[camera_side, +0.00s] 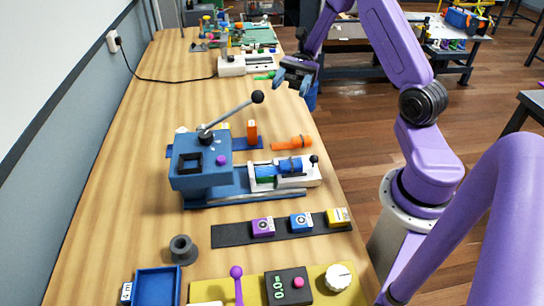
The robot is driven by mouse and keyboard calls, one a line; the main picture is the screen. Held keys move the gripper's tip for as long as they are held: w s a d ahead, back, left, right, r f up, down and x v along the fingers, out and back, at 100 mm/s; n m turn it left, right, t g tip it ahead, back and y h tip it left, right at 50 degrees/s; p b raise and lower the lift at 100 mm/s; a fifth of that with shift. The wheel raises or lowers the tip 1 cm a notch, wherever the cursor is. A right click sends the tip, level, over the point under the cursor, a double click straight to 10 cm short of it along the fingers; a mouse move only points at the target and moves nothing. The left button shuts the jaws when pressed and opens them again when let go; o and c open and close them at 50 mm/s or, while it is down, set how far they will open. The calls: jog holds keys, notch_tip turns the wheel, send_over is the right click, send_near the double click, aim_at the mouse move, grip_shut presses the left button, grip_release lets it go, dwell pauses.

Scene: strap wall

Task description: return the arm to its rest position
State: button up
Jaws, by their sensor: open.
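My gripper (296,73) is at the upper middle of the side view, at the end of my purple arm. It hangs in the air near the right edge of the wooden bench and looks empty.
A blue lever press (200,170) stands mid-bench, with an orange cylinder (292,143) near it. A dark strip (283,228) with small blocks, a blue tray (157,287) and a yellow panel (320,290) lie in front. Bare bench lies left of the press.

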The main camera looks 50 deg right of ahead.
jog(key=s+a+f+n+t+h, duration=0.1)
jog(key=s+a+n+t+h, duration=0.2)
jog(key=s+n+h, duration=0.5)
jog(key=s+a+f+n+t+h, duration=0.1)
jog(key=s+a+n+t+h, duration=0.2)
jog(key=n, duration=1.4)
jog(key=s+a+h, duration=0.3)
jog(key=s+h, duration=0.3)
jog(key=s, duration=0.2)
jog(key=shift+f, duration=0.2)
